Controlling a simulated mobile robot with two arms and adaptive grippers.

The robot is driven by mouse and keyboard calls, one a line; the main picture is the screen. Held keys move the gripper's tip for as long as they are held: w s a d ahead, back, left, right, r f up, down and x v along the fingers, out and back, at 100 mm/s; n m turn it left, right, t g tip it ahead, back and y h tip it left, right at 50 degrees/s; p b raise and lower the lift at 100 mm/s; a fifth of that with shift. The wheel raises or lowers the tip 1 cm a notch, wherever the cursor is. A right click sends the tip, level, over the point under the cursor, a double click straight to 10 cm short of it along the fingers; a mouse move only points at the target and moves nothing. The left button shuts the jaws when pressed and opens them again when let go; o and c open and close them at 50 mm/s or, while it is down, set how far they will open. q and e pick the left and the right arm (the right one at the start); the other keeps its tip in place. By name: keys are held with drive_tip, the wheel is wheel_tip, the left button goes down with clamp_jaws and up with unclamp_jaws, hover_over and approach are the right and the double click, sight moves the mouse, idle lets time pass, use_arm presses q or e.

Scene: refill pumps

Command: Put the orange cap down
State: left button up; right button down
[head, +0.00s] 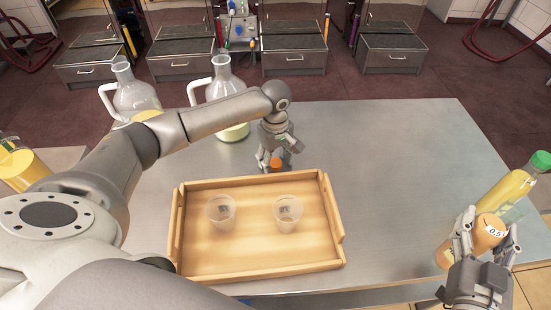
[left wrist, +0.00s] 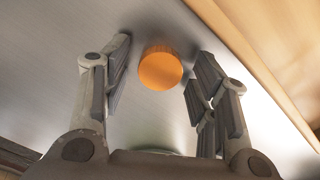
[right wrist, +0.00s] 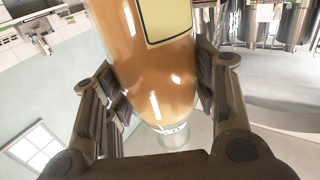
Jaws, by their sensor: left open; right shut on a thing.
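The orange cap (head: 276,163) is on the grey steel table, just behind the wooden tray. My left gripper (head: 275,157) is over it with its fingers open. In the left wrist view the cap (left wrist: 160,68) lies between the two spread fingers, with a gap on each side. My right gripper (head: 489,232) is shut on a bottle of orange liquid (head: 487,233) with a pale label, at the table's right side. In the right wrist view the bottle (right wrist: 150,60) is between the fingers, and its clear narrow end (right wrist: 173,136) shows no cap.
The wooden tray (head: 258,264) holds two clear cups (head: 221,212), (head: 288,213). Two glass jugs (head: 134,95), (head: 222,82) stand at the back left. A yellow bottle with a green cap (head: 505,192) is beside my right gripper. The table's back right is clear.

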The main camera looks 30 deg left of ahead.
sight(276, 162)
use_arm(q)
drive_tip(key=shift+r+p, duration=0.3)
drive_tip(key=shift+r, duration=0.15)
use_arm(e)
drive_tip(key=shift+r, duration=0.7)
wheel_tip(276, 162, down, 3)
drive_tip(key=b, duration=0.3)
use_arm(q)
wheel_tip(276, 162, up, 12)
drive_tip(key=shift+f, duration=0.15)
use_arm(e)
drive_tip(key=shift+f, duration=0.1)
